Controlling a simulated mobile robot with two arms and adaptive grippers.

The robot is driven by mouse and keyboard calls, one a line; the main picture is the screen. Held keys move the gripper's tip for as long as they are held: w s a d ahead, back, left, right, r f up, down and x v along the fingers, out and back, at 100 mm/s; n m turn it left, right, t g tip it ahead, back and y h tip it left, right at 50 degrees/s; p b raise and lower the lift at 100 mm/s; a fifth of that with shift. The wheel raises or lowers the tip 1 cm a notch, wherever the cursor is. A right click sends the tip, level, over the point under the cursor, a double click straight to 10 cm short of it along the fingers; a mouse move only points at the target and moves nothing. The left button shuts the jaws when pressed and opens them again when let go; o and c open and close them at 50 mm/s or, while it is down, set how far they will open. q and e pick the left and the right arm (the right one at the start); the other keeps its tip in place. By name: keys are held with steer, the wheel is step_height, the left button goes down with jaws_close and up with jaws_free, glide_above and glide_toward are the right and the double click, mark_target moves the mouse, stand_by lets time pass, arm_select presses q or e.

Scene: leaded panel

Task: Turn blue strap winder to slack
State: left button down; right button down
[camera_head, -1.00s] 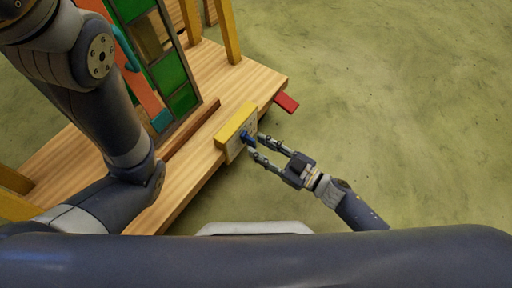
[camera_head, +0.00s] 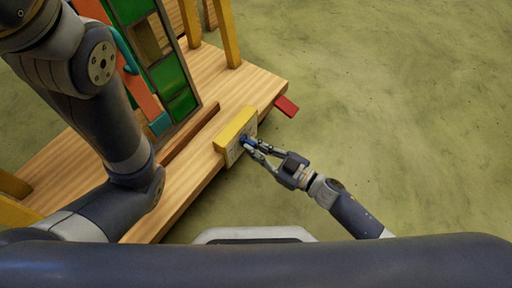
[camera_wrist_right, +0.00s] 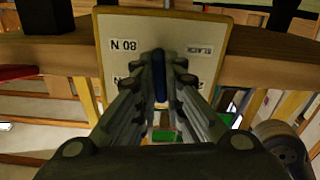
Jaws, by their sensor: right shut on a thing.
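The blue strap winder (camera_head: 244,140) is a small blue handle on the front face of a yellow-edged box at the front edge of the wooden platform. In the right wrist view the blue winder (camera_wrist_right: 159,76) stands upright between my fingers, in front of a white plate (camera_wrist_right: 120,72) with labels "80 N" and what looks like "SLACK"; lower labels are partly hidden. My right gripper (camera_head: 254,147) is shut on the winder, and its fingers hide much of it. The left arm comes in at the left over the platform; its gripper is out of view.
The wooden platform (camera_head: 190,175) carries the leaded panel with green glass (camera_head: 170,72) and yellow posts (camera_head: 227,35). A red tab (camera_head: 286,106) sticks out from the platform edge, right of the yellow box (camera_head: 235,128). The floor to the right is clear.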

steer(key=shift+n, duration=0.3)
steer(key=n+p, duration=0.1)
steer(key=n, duration=0.2)
steer(key=shift+n+p, duration=0.4)
steer(key=n+b, duration=0.1)
steer(key=n, duration=1.6)
steer(key=shift+f+n, duration=0.1)
steer(key=shift+n, duration=0.3)
steer(key=c, duration=1.7)
jaws_free()
